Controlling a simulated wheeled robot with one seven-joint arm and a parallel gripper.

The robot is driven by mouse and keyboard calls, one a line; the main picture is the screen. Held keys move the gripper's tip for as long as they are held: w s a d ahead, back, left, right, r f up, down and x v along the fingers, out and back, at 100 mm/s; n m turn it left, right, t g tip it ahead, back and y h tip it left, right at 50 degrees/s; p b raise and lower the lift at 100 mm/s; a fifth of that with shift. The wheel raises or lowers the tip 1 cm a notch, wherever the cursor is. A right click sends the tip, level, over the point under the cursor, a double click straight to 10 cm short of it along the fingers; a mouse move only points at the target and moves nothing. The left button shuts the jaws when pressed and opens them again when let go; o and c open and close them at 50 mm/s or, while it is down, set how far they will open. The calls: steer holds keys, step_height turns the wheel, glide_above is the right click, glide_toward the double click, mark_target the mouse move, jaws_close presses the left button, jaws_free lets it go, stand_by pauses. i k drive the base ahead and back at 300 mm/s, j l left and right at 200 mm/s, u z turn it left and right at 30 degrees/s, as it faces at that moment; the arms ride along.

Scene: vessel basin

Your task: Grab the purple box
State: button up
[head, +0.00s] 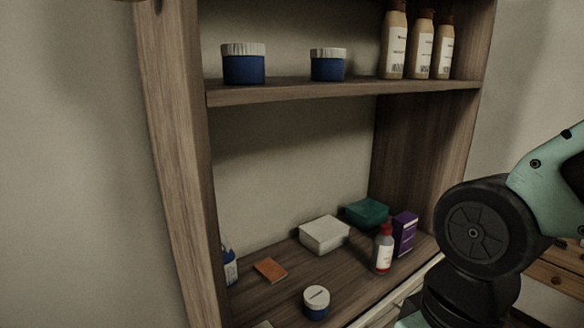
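The purple box (404,234) stands upright on the lower shelf, towards its right side, in the head view. A small bottle with a red-and-white label (383,249) stands just left of it and a little nearer. A green box (367,212) lies behind it to the left. My arm enters from the right, and its dark joint is near the shelf's right side. My gripper is not visible in this view.
The wooden shelf unit (173,150) has an upper board (345,90) with blue jars and several bottles. The lower board also holds a white box (324,235), an orange flat item (270,270), a blue jar (316,303) and a partly hidden blue bottle (230,268).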

mark_target(404, 224)
steer(key=z, duration=0.3)
steer(key=i+l, duration=0.15)
steer(key=l, duration=0.25)
steer(key=i+l+u, duration=0.2)
steer(key=l, duration=0.3)
steer(key=i+l+u, duration=0.1)
steer(key=l+u, duration=0.15)
steer(key=l, duration=0.25)
steer(key=l+u, duration=0.2)
steer(key=l, duration=0.3)
steer(key=u, duration=0.8)
steer(key=i+l, duration=0.05)
